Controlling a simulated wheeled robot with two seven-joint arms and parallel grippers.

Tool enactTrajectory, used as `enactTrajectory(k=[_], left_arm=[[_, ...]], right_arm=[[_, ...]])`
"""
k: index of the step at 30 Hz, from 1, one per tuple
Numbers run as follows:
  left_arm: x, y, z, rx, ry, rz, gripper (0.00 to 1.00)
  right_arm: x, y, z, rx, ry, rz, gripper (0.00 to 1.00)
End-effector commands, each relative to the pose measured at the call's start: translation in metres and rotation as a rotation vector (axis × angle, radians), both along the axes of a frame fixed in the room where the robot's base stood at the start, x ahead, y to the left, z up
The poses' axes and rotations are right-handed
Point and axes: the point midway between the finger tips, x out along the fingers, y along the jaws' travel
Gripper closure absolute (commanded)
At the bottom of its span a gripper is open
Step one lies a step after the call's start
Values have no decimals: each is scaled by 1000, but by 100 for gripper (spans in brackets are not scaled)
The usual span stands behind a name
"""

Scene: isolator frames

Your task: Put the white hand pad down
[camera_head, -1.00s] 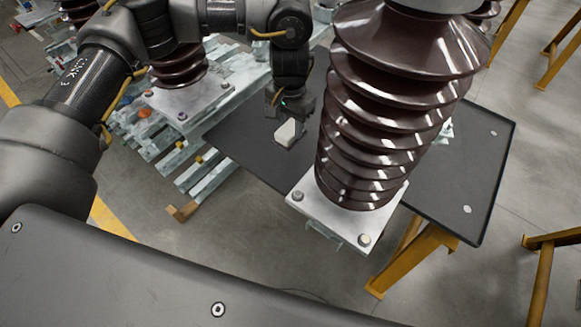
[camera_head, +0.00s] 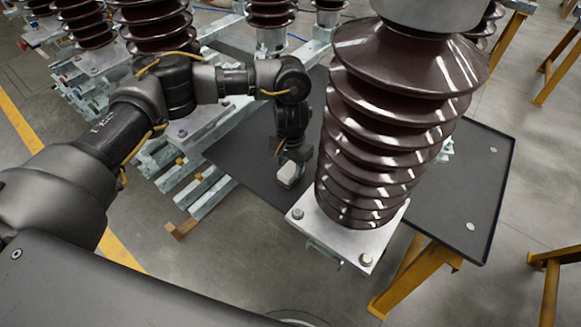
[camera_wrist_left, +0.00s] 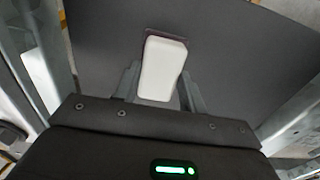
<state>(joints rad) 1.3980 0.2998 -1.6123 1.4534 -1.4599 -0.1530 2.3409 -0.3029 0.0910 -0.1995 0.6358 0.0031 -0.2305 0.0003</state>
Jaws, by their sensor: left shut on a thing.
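The white hand pad (camera_head: 287,174) is a small white block in my left gripper (camera_head: 289,172), just left of the large brown ribbed insulator in the head view. In the left wrist view the pad (camera_wrist_left: 162,68) sits between the two fingers (camera_wrist_left: 160,88), with a thin dark edge showing at its far end. My left gripper is shut on it. It is over the dark table top (camera_head: 240,154); whether the pad touches the surface, I cannot tell. My right gripper is not in view.
The large brown insulator (camera_head: 392,120) on its square metal base (camera_head: 340,236) stands close to the right of my left gripper. Galvanized beams (camera_head: 200,190) and more insulators (camera_head: 155,25) stand to the left. The table's right part (camera_head: 450,205) is mostly bare.

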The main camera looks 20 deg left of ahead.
Motion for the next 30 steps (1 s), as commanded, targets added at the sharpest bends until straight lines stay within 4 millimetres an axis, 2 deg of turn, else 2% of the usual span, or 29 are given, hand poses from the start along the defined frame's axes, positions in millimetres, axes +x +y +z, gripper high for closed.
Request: enactTrajectory(k=[1,3,13,14,18,26,30], left_arm=[[0,0,-8,-1,1,2,82],[0,0,-12,-1,1,1,82],[0,0,-14,0,0,0,82],[0,0,-14,1,-1,0,58],[0,0,-14,1,-1,0,39],[0,0,-13,0,-1,0,37],[1,0,-6,0,-2,-1,37]], right_arm=[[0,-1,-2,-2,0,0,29],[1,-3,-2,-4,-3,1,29],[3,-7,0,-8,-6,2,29],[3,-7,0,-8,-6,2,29],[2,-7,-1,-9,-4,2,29],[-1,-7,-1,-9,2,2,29],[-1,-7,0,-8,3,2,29]])
